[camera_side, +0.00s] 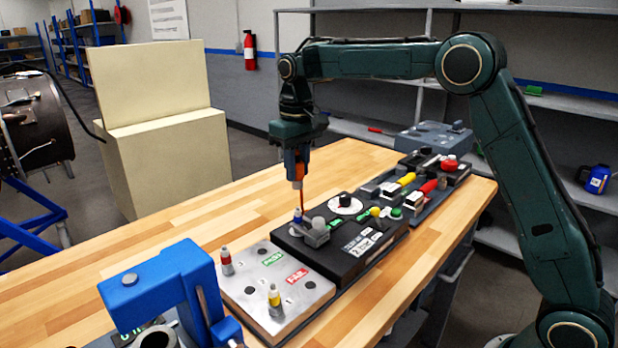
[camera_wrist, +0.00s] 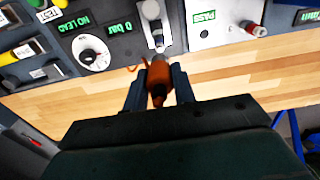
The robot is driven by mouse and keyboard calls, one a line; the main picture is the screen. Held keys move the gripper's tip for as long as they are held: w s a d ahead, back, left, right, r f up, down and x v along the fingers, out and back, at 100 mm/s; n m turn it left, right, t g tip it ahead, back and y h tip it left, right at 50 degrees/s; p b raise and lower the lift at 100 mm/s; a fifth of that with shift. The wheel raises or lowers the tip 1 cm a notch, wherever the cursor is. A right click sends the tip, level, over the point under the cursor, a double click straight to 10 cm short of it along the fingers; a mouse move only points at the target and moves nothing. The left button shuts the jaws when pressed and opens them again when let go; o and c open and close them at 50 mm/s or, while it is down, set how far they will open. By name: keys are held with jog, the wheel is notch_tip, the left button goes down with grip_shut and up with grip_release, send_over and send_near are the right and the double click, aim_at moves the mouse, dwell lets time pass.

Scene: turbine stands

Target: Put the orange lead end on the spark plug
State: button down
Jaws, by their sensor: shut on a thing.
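My gripper (camera_side: 297,172) points down above the near left corner of the black tester. It is shut on the orange lead end, which shows between the blue-grey fingers in the wrist view (camera_wrist: 156,82). In the side view the lead end (camera_side: 298,182) is partly hidden by the fingers, and a thin orange-red lead runs down from it. A spark plug with a blue band (camera_side: 297,215) stands at the tester's grey clamp (camera_side: 316,232), below the lead end. The lead end appears apart from the plug, with a gap between them.
A metal plate (camera_side: 246,282) with PASS and FAIL labels holds a red-banded plug (camera_side: 226,262) and a yellow-banded plug (camera_side: 274,298). The black tester (camera_side: 350,235) has a white dial (camera_side: 345,204). A blue fixture (camera_side: 165,288) stands at the front left. The table's left side is clear.

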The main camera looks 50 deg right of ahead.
aim_at(298, 187)
jog(key=shift+f, duration=1.55)
jog(key=shift+f, duration=1.45)
dwell(0.9)
jog(key=shift+s+f, duration=0.1)
jog(key=shift+f, duration=0.05)
jog(key=c, duration=1.1)
grip_release()
jog(key=shift+o, duration=1)
jog(key=shift+r, duration=0.2)
jog(key=shift+r, duration=0.15)
